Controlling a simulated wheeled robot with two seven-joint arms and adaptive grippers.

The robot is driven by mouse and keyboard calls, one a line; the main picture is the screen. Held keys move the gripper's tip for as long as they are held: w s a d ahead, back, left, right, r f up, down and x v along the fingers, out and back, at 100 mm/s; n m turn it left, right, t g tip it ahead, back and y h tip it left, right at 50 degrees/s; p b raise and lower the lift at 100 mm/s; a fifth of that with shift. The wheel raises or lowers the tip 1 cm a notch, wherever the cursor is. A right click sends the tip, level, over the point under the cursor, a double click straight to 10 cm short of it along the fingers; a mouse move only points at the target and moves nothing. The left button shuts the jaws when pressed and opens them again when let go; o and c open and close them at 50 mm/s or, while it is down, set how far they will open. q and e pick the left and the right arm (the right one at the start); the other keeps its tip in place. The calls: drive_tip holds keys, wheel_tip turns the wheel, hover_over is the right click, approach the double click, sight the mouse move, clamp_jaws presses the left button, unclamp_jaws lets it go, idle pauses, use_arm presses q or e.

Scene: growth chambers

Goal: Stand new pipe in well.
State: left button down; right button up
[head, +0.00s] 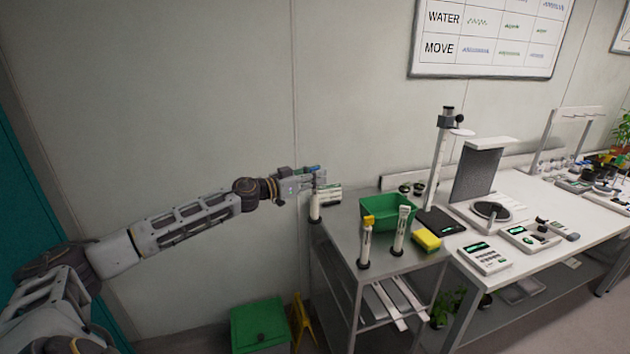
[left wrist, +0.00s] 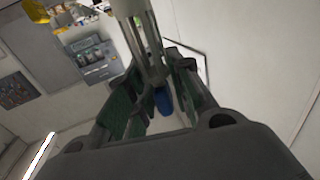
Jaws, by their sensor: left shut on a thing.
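My left gripper (head: 308,186) is at the far left end of the metal bench, close to the wall. It is shut on a slim pipe (left wrist: 143,42), which in the left wrist view has a pale end, a greyish body and a blue end between the green-padded fingers (left wrist: 157,92). In the head view the fingers mostly hide the pipe. A white upright (head: 314,208) stands just below the gripper at the bench's left edge. Two more white uprights, one yellow-topped (head: 365,245) and one pale-topped (head: 400,232), stand on dark round bases. I cannot tell which is the well.
A green tray (head: 382,212) and a yellow sponge (head: 427,240) are on the metal bench (head: 340,232). A black scale (head: 440,221) and a tall stand (head: 436,165) are to the right. A green bin (head: 258,325) stands on the floor. The wall is close behind the gripper.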

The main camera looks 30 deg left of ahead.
use_arm(q)
drive_tip(key=shift+w+r+n+y, duration=0.15)
drive_tip(key=shift+r+n+y, duration=0.25)
drive_tip(key=shift+y, duration=0.1)
drive_tip(key=shift+d+f+n+t+y, duration=0.1)
drive_tip(key=shift+n+t+y, duration=0.2)
drive_tip(key=shift+t+y, duration=0.15)
drive_tip(key=shift+d, duration=0.1)
drive_tip(key=s+d+f+n+y, duration=0.1)
drive_tip(key=s+d+f+y, duration=0.1)
drive_tip(key=s+d+f, duration=0.4)
drive_tip(key=s+d+f+n+y, duration=0.1)
drive_tip(key=s+d+f, duration=0.5)
drive_tip(key=f, duration=0.8)
drive_tip(key=s+d+f+n+y, duration=0.1)
drive_tip(key=s+d+f+y, duration=0.2)
drive_tip(key=s+d+f, duration=0.3)
wheel_tip(320, 180, down, 5)
drive_tip(key=shift+s+d+n+t, duration=0.4)
drive_tip(key=shift+s+t, duration=0.05)
drive_tip(key=shift+s, duration=0.35)
